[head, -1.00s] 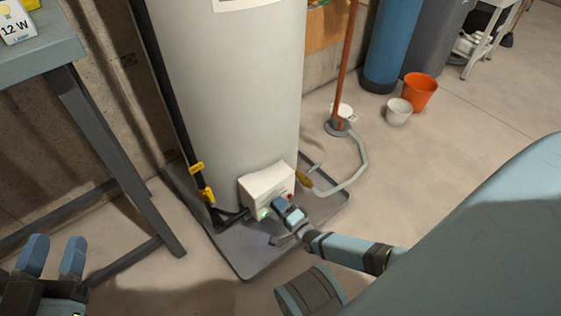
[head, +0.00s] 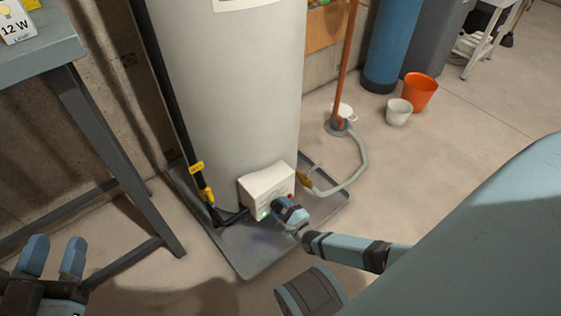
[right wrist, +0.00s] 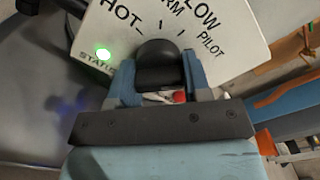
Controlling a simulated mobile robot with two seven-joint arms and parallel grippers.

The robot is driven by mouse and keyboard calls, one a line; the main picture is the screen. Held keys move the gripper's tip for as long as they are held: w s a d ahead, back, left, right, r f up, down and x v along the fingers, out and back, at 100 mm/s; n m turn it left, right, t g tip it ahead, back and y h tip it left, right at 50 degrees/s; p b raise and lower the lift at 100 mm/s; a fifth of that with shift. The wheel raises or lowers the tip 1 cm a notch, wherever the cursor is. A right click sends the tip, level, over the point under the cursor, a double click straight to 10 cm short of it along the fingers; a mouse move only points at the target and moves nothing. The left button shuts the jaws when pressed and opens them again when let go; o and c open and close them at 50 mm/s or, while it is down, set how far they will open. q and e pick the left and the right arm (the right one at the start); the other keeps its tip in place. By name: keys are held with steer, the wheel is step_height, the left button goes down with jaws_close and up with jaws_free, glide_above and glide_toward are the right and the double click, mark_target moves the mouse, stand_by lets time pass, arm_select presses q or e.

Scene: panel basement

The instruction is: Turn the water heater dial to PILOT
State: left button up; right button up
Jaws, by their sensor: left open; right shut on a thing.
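The water heater (head: 235,90) is a tall pale cylinder with a white control box (head: 262,185) low on its front. I cannot make out the dial's pointer. My left gripper (head: 54,258) is open and empty at lower left.
The heater stands in a grey drain pan (head: 250,262). A grey table (head: 40,55) is at left. A black pipe with a yellow valve handle (head: 206,194) and a pale hose (head: 358,165) flank the box. An orange bucket (head: 420,92) stands behind on open floor.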

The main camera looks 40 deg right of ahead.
arm_select(q)
steer(key=shift+d+r, duration=0.1)
arm_select(e)
steer(key=shift+s+m, duration=0.1)
steer(key=shift+m, duration=0.2)
steer(key=o, duration=0.9)
steer(key=shift+s, duration=0.45)
arm_select(q)
steer(key=s+n+p, duration=0.1)
steer(key=p, duration=0.1)
steer(key=d+n+g+p, duration=0.1)
steer(key=p, duration=0.1)
steer(key=shift+s+f+n+y, duration=0.3)
steer(key=shift+s+f+n, duration=0.05)
steer(key=shift+n, duration=0.05)
arm_select(e)
steer(key=s, duration=0.8)
steer(key=s+d, duration=0.1)
steer(key=s, duration=0.3)
steer(key=shift+s, duration=0.4)
